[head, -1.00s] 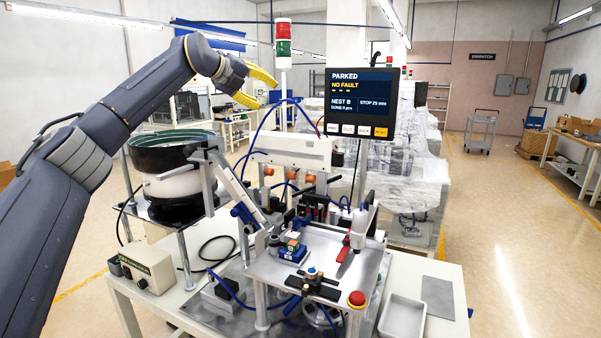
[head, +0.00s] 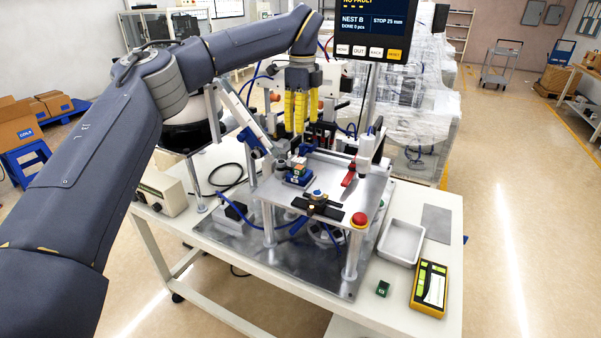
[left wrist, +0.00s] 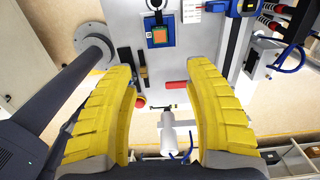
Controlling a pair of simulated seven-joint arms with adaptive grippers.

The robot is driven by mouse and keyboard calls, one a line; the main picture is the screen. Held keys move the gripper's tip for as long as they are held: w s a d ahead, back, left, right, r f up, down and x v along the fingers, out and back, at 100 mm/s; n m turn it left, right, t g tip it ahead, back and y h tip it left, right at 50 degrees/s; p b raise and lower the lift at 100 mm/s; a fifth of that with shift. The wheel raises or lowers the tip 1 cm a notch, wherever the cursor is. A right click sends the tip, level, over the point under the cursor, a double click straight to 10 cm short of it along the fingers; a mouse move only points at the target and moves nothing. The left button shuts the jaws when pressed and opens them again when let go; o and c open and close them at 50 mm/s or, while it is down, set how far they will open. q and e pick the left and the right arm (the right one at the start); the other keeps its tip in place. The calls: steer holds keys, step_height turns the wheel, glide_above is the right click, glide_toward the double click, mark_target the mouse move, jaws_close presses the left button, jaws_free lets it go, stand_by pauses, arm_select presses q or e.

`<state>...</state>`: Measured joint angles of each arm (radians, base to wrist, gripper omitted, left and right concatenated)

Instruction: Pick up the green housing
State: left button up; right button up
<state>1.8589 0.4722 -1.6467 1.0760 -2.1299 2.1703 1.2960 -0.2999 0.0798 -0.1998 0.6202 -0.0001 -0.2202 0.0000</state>
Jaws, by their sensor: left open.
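A small green block (head: 382,288), which looks like a green housing, lies on the white table top near the front edge. A second part, green with an orange top (head: 299,169), sits in a blue nest (head: 293,181) on the raised metal plate. In the left wrist view the orange-topped part (left wrist: 159,36) shows from above, beyond the fingertips. My left gripper (head: 295,130) is open and empty, its yellow fingers pointing down above the back of the plate. Both fingers frame the left wrist view (left wrist: 163,75). My right gripper is in neither view.
A red stop button (head: 359,219), a black clamp (head: 317,206) and a red-handled lever (head: 349,175) stand on the plate. The monitor (head: 371,35) is close right of my left arm.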

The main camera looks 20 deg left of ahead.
mark_target(301, 168)
arm_select(q)
step_height(301, 168, down, 15)
steer(key=shift+a+f, duration=0.1)
steer(key=shift+f, duration=0.05)
stand_by(0.8)
steer(key=shift+c, duration=0.4)
steer(key=c, duration=1)
